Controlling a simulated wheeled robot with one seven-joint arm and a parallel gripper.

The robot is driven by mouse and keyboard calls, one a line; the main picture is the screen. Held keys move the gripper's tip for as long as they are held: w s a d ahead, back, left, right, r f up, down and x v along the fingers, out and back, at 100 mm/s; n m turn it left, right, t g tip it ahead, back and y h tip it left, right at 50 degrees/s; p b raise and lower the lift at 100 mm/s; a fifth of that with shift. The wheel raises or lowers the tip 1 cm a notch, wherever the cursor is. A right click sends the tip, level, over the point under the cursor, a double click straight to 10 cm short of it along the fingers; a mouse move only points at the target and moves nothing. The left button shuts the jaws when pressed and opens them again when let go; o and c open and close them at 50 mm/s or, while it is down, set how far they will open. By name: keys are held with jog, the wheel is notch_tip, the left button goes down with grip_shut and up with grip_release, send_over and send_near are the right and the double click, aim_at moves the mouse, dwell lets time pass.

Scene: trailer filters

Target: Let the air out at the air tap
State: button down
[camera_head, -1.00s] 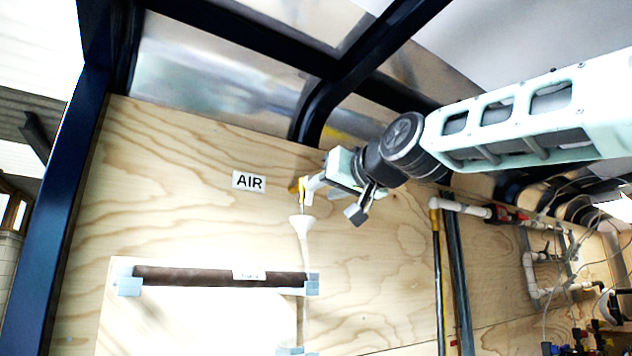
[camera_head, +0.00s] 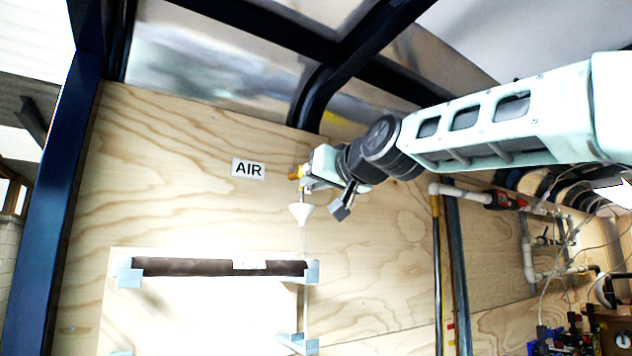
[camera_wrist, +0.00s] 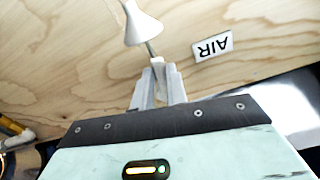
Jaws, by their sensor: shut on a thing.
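The air tap (camera_head: 294,173) is a small yellow, brass-like fitting on the plywood wall, just right of the white AIR label (camera_head: 248,169). A white funnel (camera_head: 301,213) hangs below it; it also shows in the wrist view (camera_wrist: 143,24). My gripper (camera_head: 304,180) is right at the tap, reaching in from the right and partly covering it. In the wrist view my gripper's fingers (camera_wrist: 157,72) are closed together at a thin grey metal piece (camera_wrist: 151,49) by the funnel. The exact part gripped and the tap's handle angle are mostly hidden.
A dark horizontal roll (camera_head: 190,267) in blue-grey brackets sits above a white panel (camera_head: 200,310) below the tap. A dark frame beam (camera_head: 312,95) runs above my arm. Pipes (camera_head: 445,270) stand to the right. The plywood around the label is bare.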

jog(key=m+p, duration=0.2)
jog(key=m, duration=0.2)
jog(key=s+a+r+m+p, duration=0.1)
jog(key=m+p, duration=0.2)
jog(key=m, duration=0.1)
jog(key=a+r+m+p, duration=0.1)
jog(key=m+p, duration=0.2)
jog(key=m, duration=0.1)
jog(key=shift+s+r, duration=0.25)
jog(key=shift+a+r+m+p, duration=0.1)
jog(key=shift+r+m+p, duration=0.15)
jog(key=shift+m+p, duration=0.5)
jog(key=shift+a+r+m+p, duration=0.1)
jog(key=shift+r+m+p, duration=0.1)
jog(key=shift+m, duration=0.95)
jog(key=c, duration=1.4)
grip_release()
jog(key=shift+s+d, duration=0.1)
